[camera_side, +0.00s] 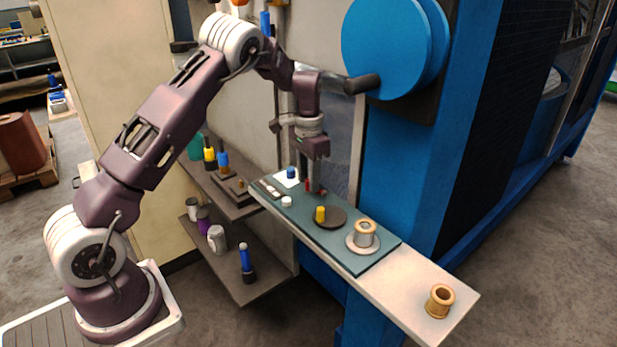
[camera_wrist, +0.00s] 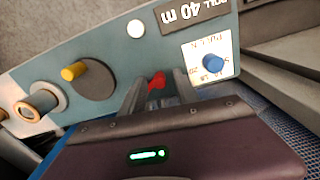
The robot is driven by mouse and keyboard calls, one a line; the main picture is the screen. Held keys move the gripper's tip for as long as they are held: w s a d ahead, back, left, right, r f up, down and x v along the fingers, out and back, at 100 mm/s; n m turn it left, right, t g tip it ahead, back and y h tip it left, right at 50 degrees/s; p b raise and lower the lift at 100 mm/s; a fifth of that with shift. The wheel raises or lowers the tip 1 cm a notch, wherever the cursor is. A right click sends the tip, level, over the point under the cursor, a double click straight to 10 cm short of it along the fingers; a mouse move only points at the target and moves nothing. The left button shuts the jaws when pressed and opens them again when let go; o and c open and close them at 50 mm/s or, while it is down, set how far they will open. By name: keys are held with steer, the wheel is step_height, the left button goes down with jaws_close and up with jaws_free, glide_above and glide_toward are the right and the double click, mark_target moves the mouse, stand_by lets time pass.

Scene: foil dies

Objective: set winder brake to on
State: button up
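My gripper (camera_side: 315,190) points down at the teal panel (camera_side: 345,258). In the wrist view my gripper (camera_wrist: 157,88) has its two fingers apart, one on each side of a small red part (camera_wrist: 156,80) on the panel. I cannot tell whether a finger touches it. The side view mostly hides this part behind the fingers. A yellow peg (camera_wrist: 73,71) stands on a dark round disc (camera_wrist: 92,84); the disc also shows in the side view (camera_side: 333,221). No marking in view names the winder brake, and its setting cannot be read.
A blue knob (camera_wrist: 212,63) sits on a white lettered label, beside a dark "40 m" plate (camera_wrist: 192,12) and a white button (camera_wrist: 136,28). A tan spool (camera_side: 365,233) stands on the panel; another (camera_side: 440,300) stands on the pale shelf end. The large blue winder wheel (camera_side: 388,45) is above.

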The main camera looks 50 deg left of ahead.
mark_target(312, 202)
jaws_close()
steer(key=shift+s, duration=0.1)
steer(key=n, duration=0.3)
steer(key=shift+s+d, duration=0.35)
steer(key=n, duration=0.1)
steer(key=d+n, duration=0.1)
steer(key=n, duration=0.1)
steer(key=shift+s+n, duration=0.3)
steer(key=shift+s, duration=0.1)
steer(key=n, duration=0.1)
steer(key=d+n, duration=0.1)
steer(key=n, duration=0.1)
steer(key=d+n, duration=0.1)
steer(key=n, duration=0.1)
steer(key=shift+s, duration=0.25)
steer(key=shift+n, duration=0.3)
jaws_free()
